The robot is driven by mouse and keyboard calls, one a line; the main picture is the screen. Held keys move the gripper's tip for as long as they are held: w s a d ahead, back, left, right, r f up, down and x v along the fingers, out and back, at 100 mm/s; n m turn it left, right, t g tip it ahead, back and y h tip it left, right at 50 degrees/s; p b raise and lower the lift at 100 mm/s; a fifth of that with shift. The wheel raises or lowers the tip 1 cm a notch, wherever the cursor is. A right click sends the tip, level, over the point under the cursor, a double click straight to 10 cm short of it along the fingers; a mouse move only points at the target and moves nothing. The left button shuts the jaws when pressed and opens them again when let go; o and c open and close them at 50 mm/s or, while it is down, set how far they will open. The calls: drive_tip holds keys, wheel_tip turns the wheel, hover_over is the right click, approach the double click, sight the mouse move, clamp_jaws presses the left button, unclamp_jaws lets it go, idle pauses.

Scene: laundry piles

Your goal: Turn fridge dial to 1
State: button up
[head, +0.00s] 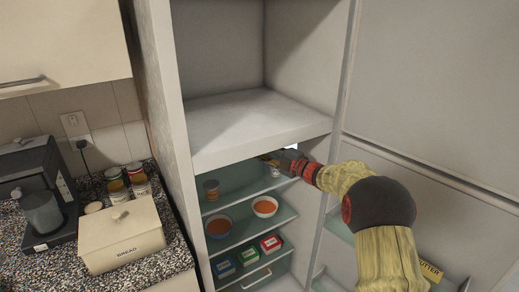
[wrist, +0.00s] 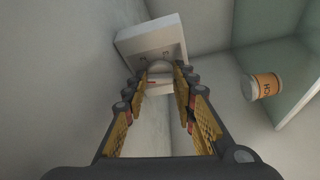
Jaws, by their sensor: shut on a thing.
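The fridge dial (wrist: 160,68) is a pale rounded knob on a white box (wrist: 130,43) inside the fridge, in the upper middle of the wrist view. My gripper (wrist: 160,84) has its yellow-padded fingers on either side of the dial and is shut on it. A small red mark shows just below the knob; I cannot read any number. In the head view my gripper (head: 284,160) reaches into the upper part of the open fridge, just under its top. The dial is not clearly visible there.
The open fridge door (head: 335,222) is on the right. A bread box (head: 122,236) sits on the left counter.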

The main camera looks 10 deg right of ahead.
drive_tip(key=o, duration=1)
drive_tip(key=shift+a, duration=0.1)
drive_tip(key=shift+o, duration=0.6)
drive_tip(key=shift+m, duration=0.3)
